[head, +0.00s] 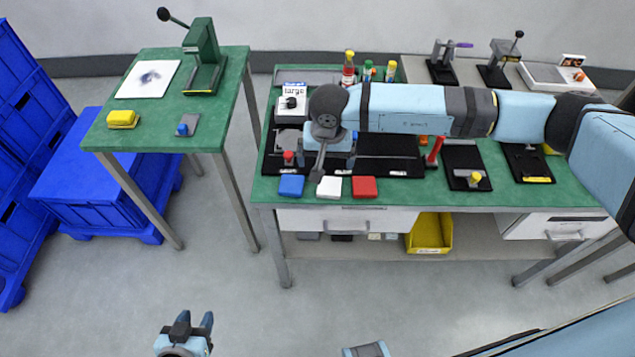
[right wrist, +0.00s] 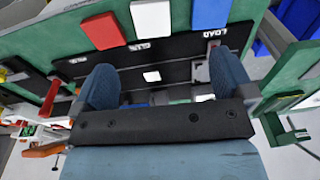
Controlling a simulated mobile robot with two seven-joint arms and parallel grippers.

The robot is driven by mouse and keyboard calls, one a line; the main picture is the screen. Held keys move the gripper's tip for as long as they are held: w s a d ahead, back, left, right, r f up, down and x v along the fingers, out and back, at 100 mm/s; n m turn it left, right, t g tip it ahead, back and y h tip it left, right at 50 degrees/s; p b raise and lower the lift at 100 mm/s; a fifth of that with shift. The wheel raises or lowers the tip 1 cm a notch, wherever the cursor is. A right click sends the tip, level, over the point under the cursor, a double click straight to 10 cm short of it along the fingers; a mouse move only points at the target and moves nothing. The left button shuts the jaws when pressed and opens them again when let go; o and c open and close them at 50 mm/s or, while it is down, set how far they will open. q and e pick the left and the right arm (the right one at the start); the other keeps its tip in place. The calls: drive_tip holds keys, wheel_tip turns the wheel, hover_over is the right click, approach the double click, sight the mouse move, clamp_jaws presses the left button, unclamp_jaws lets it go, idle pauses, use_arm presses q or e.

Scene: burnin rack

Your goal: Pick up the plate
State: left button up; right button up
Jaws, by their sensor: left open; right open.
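No single part is clearly marked as the plate. A flat grey piece (head: 290,137) lies at the left end of the black board (head: 390,146) on the green bench, partly hidden by my right gripper. A grey plate-like piece with a blue knob (head: 188,125) lies on the left table. My right gripper (head: 327,163) is open above the black board, pointing down. In the right wrist view its two blue fingers (right wrist: 162,80) stand apart, with the black board and a small white square (right wrist: 152,76) beyond them. My left gripper (head: 194,318) is open over the floor, away from both tables.
Blue (head: 291,185), white (head: 329,186) and red (head: 364,187) blocks lie along the bench's front edge. Bottles (head: 349,70) stand behind my right arm. A red-handled tool (head: 435,151) and black fixtures (head: 467,164) are on the right. The left table holds a green press (head: 204,55) and yellow block (head: 122,119).

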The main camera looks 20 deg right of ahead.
hover_over(330, 186)
drive_tip(key=f, duration=0.5)
drive_tip(key=a+f, duration=0.1)
drive_tip(key=f, duration=0.1)
drive_tip(key=shift+s+f+p, duration=0.3)
drive_tip(key=shift+f+p, duration=0.05)
drive_tip(key=shift+p, duration=0.05)
drive_tip(key=f, duration=0.3)
drive_tip(key=f+p, duration=0.1)
drive_tip(key=shift+w+d+f, duration=0.2)
drive_tip(key=shift+d+f, duration=0.15)
drive_tip(key=shift+d, duration=0.05)
drive_tip(key=shift+w+f, duration=0.1)
drive_tip(key=shift+f, duration=0.4)
drive_tip(key=c, duration=1.1)
